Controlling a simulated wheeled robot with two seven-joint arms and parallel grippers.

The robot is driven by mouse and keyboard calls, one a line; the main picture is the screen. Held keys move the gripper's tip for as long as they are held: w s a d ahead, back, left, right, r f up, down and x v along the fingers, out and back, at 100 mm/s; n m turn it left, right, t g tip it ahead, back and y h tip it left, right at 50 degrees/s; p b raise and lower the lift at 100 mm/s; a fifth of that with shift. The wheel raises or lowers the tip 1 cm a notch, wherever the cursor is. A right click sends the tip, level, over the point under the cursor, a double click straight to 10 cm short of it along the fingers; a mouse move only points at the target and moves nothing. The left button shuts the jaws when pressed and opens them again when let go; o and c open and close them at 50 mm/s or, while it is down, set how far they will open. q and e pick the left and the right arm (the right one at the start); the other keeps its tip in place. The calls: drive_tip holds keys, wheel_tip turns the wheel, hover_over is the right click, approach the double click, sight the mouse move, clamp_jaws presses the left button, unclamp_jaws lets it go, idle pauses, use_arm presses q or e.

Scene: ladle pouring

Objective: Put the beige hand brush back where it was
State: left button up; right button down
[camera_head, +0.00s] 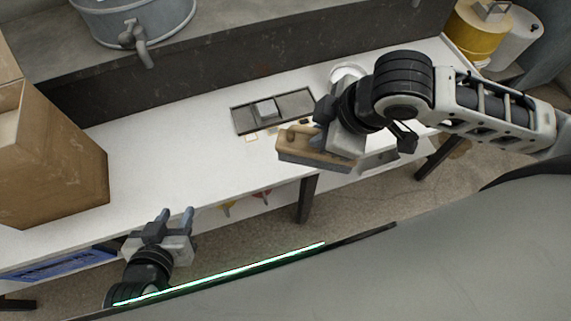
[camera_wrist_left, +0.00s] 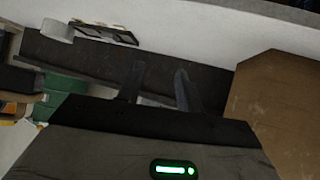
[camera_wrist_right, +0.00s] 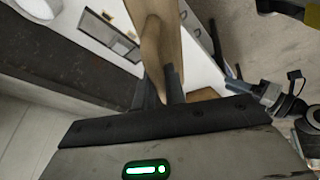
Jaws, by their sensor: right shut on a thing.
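The beige hand brush (camera_head: 312,146) is held in the air near the table's front edge, its grey bristles facing down. My right gripper (camera_head: 322,130) is shut on it. In the right wrist view the brush (camera_wrist_right: 153,45) rises between the fingers (camera_wrist_right: 172,85) of the gripper. My left gripper (camera_head: 176,218) is open and empty, low at the left in front of the table. Its parted fingers (camera_wrist_left: 160,85) also show in the left wrist view.
The white table (camera_head: 180,140) carries a dark tray (camera_head: 296,101) with a grey block (camera_head: 265,109) on it, just behind the brush. A white round dish (camera_head: 347,72) is partly hidden by my right arm. A cardboard box (camera_head: 60,155) stands at the left. The table between is clear.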

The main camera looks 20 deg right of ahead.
sight(314, 166)
drive_tip(key=s+f+n, duration=0.1)
drive_tip(key=n, duration=0.1)
drive_tip(key=s+a+f+n+g+y+b, duration=0.1)
drive_tip(key=f+n, duration=0.1)
drive_tip(key=s+a+f+n+g+b, duration=0.1)
drive_tip(key=n, duration=0.1)
drive_tip(key=shift+s+f+y, duration=0.25)
drive_tip(key=shift+f+y, duration=0.15)
drive_tip(key=shift+w+f, duration=0.2)
drive_tip(key=w+f, duration=0.1)
drive_tip(key=w, duration=0.1)
drive_tip(key=w+f, duration=0.1)
drive_tip(key=w, duration=0.2)
drive_tip(key=w+f+b, duration=0.1)
drive_tip(key=w, duration=0.1)
drive_tip(key=shift+w+a+f, duration=0.15)
drive_tip(key=shift+w+a, duration=0.15)
drive_tip(key=shift+w, duration=0.1)
drive_tip(key=shift+w+a+f+b, duration=0.1)
drive_tip(key=shift+w+f+b, duration=0.15)
drive_tip(key=shift+w+f, duration=1)
drive_tip(key=shift+w+f+b, duration=0.2)
drive_tip(key=shift+w+f, duration=0.4)
drive_tip(key=shift+f, duration=1.25)
drive_tip(key=shift+w+a+f+b, duration=0.1)
drive_tip(key=shift+w+f+b, duration=0.15)
drive_tip(key=shift+w+f, duration=1)
drive_tip(key=shift+s+d+f, duration=0.1)
drive_tip(key=shift+s+f, duration=0.2)
drive_tip(key=shift+f, duration=0.1)
